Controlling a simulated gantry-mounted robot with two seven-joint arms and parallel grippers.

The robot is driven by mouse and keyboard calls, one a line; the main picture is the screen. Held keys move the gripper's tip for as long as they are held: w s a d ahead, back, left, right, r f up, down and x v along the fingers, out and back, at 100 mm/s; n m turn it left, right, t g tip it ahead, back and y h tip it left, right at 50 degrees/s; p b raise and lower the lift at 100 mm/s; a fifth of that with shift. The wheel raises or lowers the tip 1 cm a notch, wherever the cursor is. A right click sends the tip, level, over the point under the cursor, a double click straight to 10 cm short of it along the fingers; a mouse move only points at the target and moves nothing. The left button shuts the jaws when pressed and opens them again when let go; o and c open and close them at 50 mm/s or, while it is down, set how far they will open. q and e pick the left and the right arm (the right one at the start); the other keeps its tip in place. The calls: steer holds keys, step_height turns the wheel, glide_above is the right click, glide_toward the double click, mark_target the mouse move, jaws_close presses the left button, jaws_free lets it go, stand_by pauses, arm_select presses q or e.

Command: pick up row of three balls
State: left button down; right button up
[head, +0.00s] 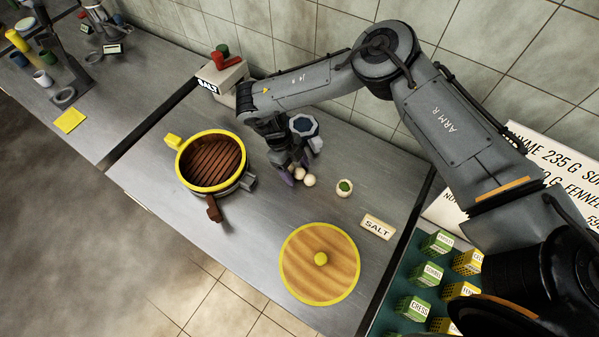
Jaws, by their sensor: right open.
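Two small cream balls, one (299,173) beside the other (309,181), show on the steel counter just below my right gripper (295,172). A third ball cannot be made out; the gripper may hide it. The right gripper is open and points down at the balls, with a purple fingertip at their left side. Its other fingertip is hard to make out. Whether it touches the balls cannot be told. My left gripper is not in view.
A yellow-rimmed steamer basket (180,165) stands left of the gripper. A round yellow-edged lid (345,294) lies in front. A small white pot with green contents (344,187) and a SALT plate (378,227) are to the right. A SALT box (225,80) stands behind.

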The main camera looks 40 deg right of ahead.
mark_target(303, 172)
jaws_close()
stand_by(0.3)
steer(key=shift+r, duration=0.15)
steer(key=shift+r, duration=0.55)
steer(key=r, duration=0.3)
steer(key=shift+s+d+r+p, duration=0.1)
steer(key=shift+s+p, duration=0.15)
steer(key=shift+p, duration=0.15)
steer(key=s+d+r+p, duration=0.1)
steer(key=s+d+r, duration=0.1)
steer(key=s, duration=0.3)
steer(key=s+d+r+p, duration=0.1)
steer(key=s+d+r, duration=0.1)
steer(key=s+r, duration=0.2)
steer(key=shift+s+r, duration=0.2)
steer(key=shift+s, duration=0.55)
